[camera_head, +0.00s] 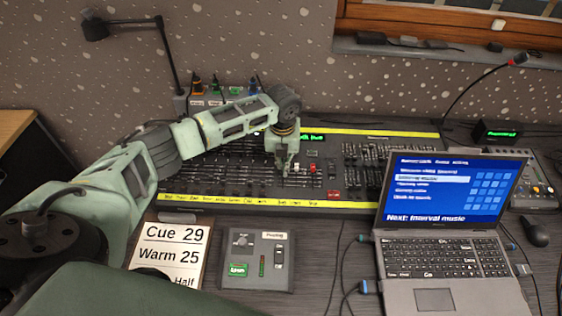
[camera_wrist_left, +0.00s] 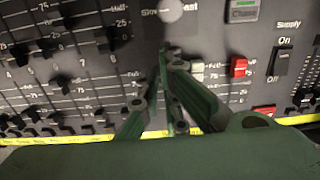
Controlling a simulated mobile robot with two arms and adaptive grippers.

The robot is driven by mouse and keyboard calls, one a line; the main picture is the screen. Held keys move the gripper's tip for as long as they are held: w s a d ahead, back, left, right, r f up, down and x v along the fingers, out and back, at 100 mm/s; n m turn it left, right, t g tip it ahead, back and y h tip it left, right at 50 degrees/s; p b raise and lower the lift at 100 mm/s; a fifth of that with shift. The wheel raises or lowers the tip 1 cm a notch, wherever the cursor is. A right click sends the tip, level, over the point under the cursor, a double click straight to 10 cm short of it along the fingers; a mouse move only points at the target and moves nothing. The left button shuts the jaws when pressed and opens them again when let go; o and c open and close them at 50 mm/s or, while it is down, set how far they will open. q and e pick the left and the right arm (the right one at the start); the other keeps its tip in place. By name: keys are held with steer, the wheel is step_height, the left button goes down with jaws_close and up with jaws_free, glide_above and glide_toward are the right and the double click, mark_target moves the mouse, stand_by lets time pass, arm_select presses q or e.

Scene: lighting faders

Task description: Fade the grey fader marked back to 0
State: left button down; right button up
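The lighting desk (camera_head: 185,198) lies on the table with rows of faders between yellow label strips. My left gripper (camera_head: 284,172) reaches down over its middle. In the left wrist view its green fingers (camera_wrist_left: 172,58) come together at the tips, low over the panel. Whether a fader cap is between them is hidden. A pale cap (camera_wrist_left: 197,68) and a red cap (camera_wrist_left: 239,67) sit just right of the fingers. Several black fader caps (camera_wrist_left: 64,85) stand to the left at differing heights. I cannot read which fader is marked back. My right gripper is not in view.
A laptop (camera_head: 440,262) stands at the front right of the desk. A small control box (camera_head: 257,258) and a cue sheet (camera_head: 178,248) lie in front. A bent lamp (camera_head: 160,50) and a gooseneck microphone (camera_head: 490,75) rise behind. Cables run beside the laptop.

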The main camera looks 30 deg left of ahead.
mark_target(283, 185)
arm_select(q)
steer(key=shift+w+d+r, duration=0.2)
steer(key=shift+d+r, duration=0.05)
steer(key=shift+d, duration=0.2)
steer(key=shift+s+d+p, duration=0.2)
steer(key=shift+s+p, duration=0.2)
steer(key=shift+p, duration=0.15)
steer(key=shift+s+d+f+p, duration=0.1)
steer(key=shift+s+d+p, duration=0.25)
steer(key=shift+s+p, duration=0.45)
steer(key=shift+s+d+f+p, duration=0.1)
steer(key=shift+s+d+p, duration=0.25)
steer(key=shift+s+p, duration=0.4)
steer(key=shift+s+d+f+p, duration=0.1)
steer(key=shift+s+d+p, duration=0.25)
steer(key=shift+s+p, duration=0.45)
steer(key=c, duration=2.1)
jaws_free()
steer(key=shift+d+f, duration=0.1)
steer(key=shift+a, duration=0.25)
